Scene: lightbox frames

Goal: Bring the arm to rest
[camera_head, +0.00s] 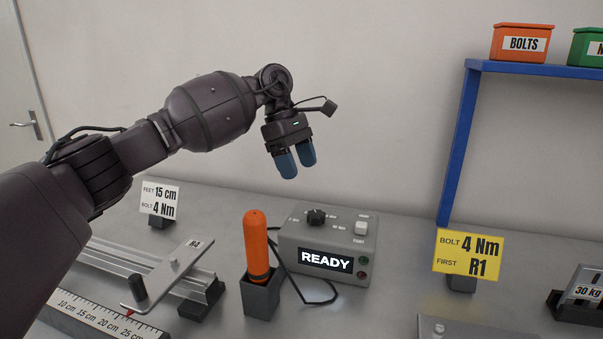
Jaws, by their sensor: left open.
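My left arm comes in from the left and reaches over the grey bench. My left gripper (297,172) hangs above the bench, behind and above the grey control box, with its two blue fingertips pointing down. The gripper is open, with a narrow gap between the fingers, and nothing is in it. It touches nothing that I can see. My right gripper is not in view.
Below are the control box (317,231) reading READY and an orange tool (257,245) upright in a grey holder (260,297). A ruler (100,318), rail (122,262) and plate (172,268) lie left. A yellow sign (467,254) and blue shelf (456,150) stand right.

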